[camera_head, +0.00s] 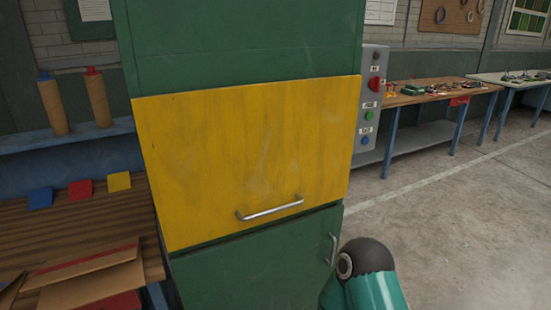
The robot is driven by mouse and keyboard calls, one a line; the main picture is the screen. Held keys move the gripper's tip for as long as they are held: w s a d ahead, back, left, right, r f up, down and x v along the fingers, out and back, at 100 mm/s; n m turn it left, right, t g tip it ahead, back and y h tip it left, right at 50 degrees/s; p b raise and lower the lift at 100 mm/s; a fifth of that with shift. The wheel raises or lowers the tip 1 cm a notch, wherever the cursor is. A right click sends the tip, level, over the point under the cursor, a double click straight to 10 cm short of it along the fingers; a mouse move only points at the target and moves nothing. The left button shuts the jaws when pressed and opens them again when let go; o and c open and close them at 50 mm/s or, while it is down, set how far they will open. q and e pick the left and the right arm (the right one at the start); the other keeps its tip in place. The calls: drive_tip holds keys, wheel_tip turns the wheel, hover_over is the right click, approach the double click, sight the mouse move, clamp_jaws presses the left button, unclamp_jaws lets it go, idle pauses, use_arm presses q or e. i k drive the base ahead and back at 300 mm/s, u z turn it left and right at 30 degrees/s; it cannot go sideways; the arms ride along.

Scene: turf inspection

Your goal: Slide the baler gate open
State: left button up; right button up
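The yellow baler gate (250,150) covers the middle of the green baler (240,45) in the head view. Its lower edge sits just above a green lower door (255,265). A silver bar handle (270,208) is fixed near the gate's bottom edge. Nothing touches the handle. A teal and black part of my arm shows at the bottom, right of the lower door. Neither of my grippers is in the view.
A grey control box (372,98) with buttons is on the baler's right side. A wooden bench (75,225) with cardboard (90,282) stands close on the left. Workbenches (425,95) line the back right. The floor (450,225) at right is clear.

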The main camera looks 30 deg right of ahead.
sight(222, 161)
drive_tip(key=u, duration=1.15)
drive_tip(key=k, duration=1.05)
drive_tip(key=z, duration=0.7)
drive_tip(key=i, duration=1)
